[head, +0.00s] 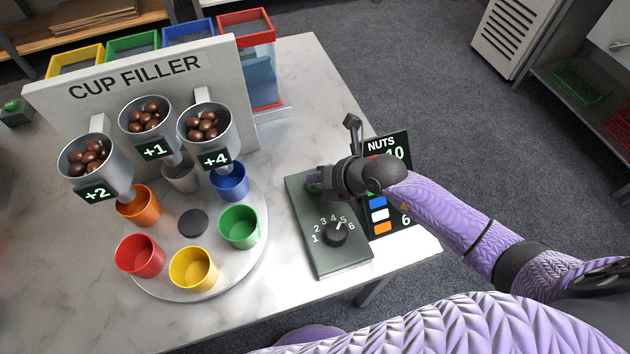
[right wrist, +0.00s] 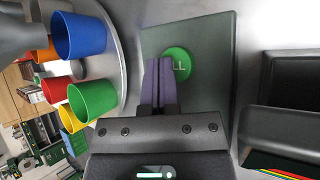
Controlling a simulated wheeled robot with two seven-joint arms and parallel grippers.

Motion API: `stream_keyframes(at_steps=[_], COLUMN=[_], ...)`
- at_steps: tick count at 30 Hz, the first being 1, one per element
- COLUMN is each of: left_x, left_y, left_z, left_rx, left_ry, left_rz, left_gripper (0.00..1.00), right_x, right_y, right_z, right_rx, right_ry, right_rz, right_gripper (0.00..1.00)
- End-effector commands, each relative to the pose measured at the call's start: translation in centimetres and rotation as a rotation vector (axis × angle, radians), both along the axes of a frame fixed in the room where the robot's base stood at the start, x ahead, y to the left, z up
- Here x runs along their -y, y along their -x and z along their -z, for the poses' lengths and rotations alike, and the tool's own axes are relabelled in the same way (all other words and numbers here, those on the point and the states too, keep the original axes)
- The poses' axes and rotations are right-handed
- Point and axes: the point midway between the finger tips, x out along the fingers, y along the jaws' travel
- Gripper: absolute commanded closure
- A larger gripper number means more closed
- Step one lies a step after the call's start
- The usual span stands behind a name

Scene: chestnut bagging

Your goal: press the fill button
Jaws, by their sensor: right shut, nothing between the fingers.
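The green fill button (right wrist: 178,64) sits on the dark grey-green control box (head: 340,262). In the right wrist view my right gripper (right wrist: 158,64) is shut and empty, its fingertips over the left part of the button. I cannot tell whether they touch it or hover just above. In the head view the right gripper (head: 322,180) covers most of the button, and only a bit of green shows. The control box also carries a black dial (head: 336,233) with numbers 1 to 6, its pointer toward the upper right, near 5. My left gripper is not in view.
Left of the box, a round turntable (head: 247,265) holds several coloured cups, under hoppers with brown nuts (head: 146,118). The CUP FILLER panel (head: 160,85) stands behind. A black NUTS board (head: 400,219) stands right of the box, partly behind my arm.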

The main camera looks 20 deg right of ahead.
Motion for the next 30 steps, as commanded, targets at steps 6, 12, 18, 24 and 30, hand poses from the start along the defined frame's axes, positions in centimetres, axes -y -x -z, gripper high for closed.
stream_keyframes(at_steps=[6, 12, 18, 24, 30], left_x=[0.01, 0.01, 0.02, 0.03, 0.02], left_y=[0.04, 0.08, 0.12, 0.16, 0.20], left_z=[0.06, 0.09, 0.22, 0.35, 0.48], left_rx=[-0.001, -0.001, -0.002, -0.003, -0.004], left_ry=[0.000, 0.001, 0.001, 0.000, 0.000], left_rz=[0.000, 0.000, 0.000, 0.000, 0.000], left_gripper=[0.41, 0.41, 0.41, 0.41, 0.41], right_x=[-0.02, -0.02, -0.01, 0.01, 0.04], right_y=[0.01, 0.01, 0.02, 0.03, 0.04], right_z=[0.21, 0.27, 0.52, 0.79, 1.08], right_rx=[0.000, 0.000, -0.001, -0.002, -0.003], right_ry=[-0.001, -0.001, -0.001, 0.000, 0.001], right_rz=[0.001, 0.001, 0.000, 0.001, 0.001], right_gripper=[1.00, 1.00, 1.00, 1.00, 1.00])
